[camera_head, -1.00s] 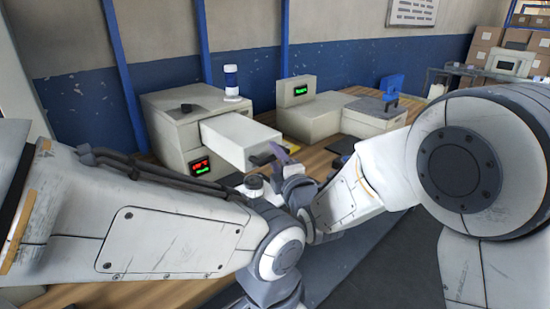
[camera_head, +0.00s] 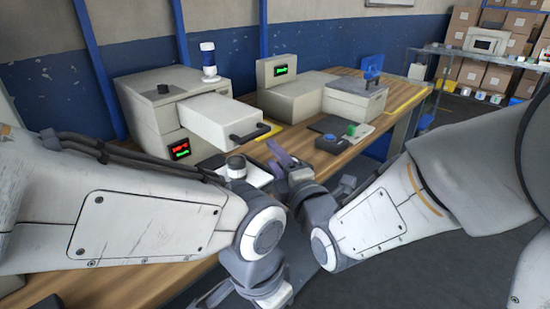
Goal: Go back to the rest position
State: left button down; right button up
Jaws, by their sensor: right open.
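My right gripper (camera_head: 287,166) is near the middle of the view, just in front of the bench's front edge. Its purple-grey fingers stand apart and nothing shows between them. My right arm comes in from the right. My left arm comes in from the left and bends down at the bottom middle. The left gripper's fingers are out of view below. A beige machine (camera_head: 150,120) with a pulled-out drawer (camera_head: 215,112) stands behind my right gripper. The drawer's black handle (camera_head: 250,132) faces me.
A shelf (camera_head: 470,58) with boxes stands far right.

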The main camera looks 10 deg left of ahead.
jog(key=s+d+m+g+h+p, duration=0.3)
jog(key=s+d+m+g, duration=0.1)
jog(key=s, duration=0.4)
jog(key=s+d+f+m+g+h+p, duration=0.1)
jog(key=s+d+m+g+h+p, duration=0.1)
jog(key=s+d+m+g+p, duration=0.2)
jog(key=s+d+f+m+g+h+p, duration=0.1)
jog(key=s+d+m+g+h+p, duration=0.2)
jog(key=s+m+g, duration=0.4)
jog(key=s+d+m+p, duration=0.1)
jog(key=s+m, duration=0.1)
jog(key=s, duration=0.3)
jog(key=shift+s+h, duration=0.3)
jog(key=shift+s, duration=0.1)
